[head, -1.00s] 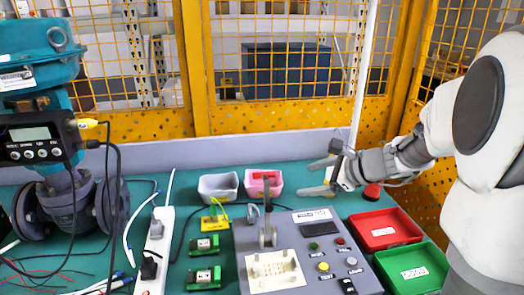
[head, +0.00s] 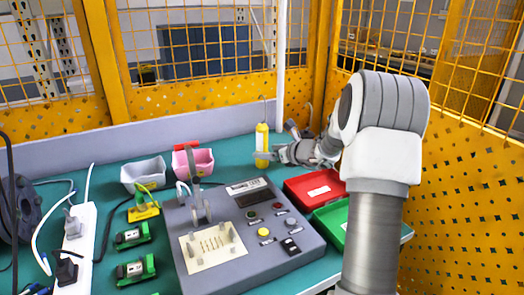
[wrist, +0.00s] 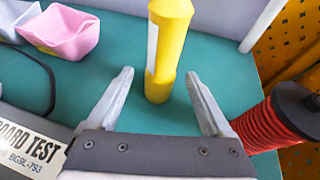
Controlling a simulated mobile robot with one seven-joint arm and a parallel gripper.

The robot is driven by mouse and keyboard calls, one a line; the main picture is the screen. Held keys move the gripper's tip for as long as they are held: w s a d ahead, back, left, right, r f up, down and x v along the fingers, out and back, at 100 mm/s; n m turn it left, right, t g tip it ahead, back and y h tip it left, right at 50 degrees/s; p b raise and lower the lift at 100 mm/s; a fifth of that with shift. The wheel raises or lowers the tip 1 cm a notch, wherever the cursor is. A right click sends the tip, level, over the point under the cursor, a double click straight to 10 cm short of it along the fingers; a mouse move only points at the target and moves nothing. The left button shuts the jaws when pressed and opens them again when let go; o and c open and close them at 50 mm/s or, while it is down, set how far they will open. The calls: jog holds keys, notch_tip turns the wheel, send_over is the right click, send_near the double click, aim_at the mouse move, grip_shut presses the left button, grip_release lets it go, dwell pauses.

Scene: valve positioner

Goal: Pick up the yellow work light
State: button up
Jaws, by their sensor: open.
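The yellow work light (head: 262,141) stands upright on the green bench top, toward the back right in the head view, with a hook on its top. In the wrist view the work light (wrist: 168,50) rises between and just beyond my fingertips, and its top is cut off. My gripper (wrist: 160,82) is open and empty, with one finger to each side of the light's lower part. No contact shows. In the head view my gripper (head: 268,157) is beside the light's base and partly hidden by the wrist.
Pink (head: 193,163) and white (head: 143,173) bins stand left. The grey test panel (head: 290,270) and red (head: 312,189) and green trays are in front. A white post (head: 281,70) stands behind.

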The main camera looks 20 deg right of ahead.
jog(key=shift+r+b+x, duration=0.15)
jog(key=shift+b+x, duration=0.2)
jog(key=shift+x, duration=1.3)
jog(key=shift+r+b+x, duration=0.2)
jog(key=shift+b+x, duration=0.15)
jog(key=shift+x, duration=1.3)
jog(key=shift+w, duration=0.1)
grip_shut()
